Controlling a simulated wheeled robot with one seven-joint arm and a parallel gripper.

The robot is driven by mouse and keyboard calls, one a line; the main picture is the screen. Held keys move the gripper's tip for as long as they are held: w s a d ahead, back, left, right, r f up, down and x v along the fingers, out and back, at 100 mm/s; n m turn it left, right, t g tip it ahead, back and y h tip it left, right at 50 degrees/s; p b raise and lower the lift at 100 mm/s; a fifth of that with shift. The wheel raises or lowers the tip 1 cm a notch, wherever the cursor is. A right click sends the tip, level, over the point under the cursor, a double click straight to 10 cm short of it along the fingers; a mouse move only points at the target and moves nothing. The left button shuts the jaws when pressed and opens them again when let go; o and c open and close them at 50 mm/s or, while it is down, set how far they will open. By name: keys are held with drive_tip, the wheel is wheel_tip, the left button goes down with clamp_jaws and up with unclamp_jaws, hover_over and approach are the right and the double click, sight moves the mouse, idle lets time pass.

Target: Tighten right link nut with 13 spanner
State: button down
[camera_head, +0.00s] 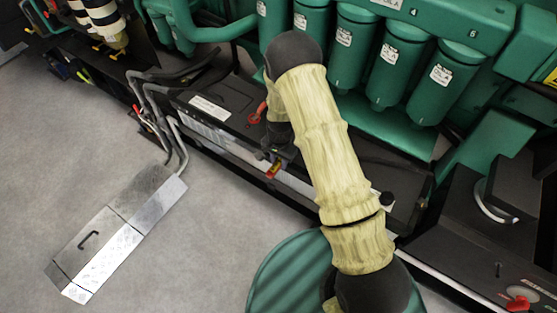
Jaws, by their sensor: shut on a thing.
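My gripper (281,152) is small and dark, low over the near edge of the black battery box (228,118), partly hidden behind my cream-sleeved arm. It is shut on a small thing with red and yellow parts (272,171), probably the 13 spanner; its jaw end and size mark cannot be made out. A red terminal cap (258,112) with a red lead is on the box, just left of my arm. The right link nut cannot be made out; my arm covers part of the box top.
Green filter canisters (352,45) of the genset stand behind the box. A metal cover plate (120,232) with a handle lies on the grey floor at left, cables behind it. A second black box with a red cap (518,303) is at lower right.

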drive_tip(key=shift+d+r+p, duration=0.1)
drive_tip(key=shift+r+p, duration=0.3)
drive_tip(key=shift+r, duration=0.35)
drive_tip(key=shift+r+p, duration=1.65)
drive_tip(key=shift+r, duration=0.65)
drive_tip(key=shift+f, duration=0.1)
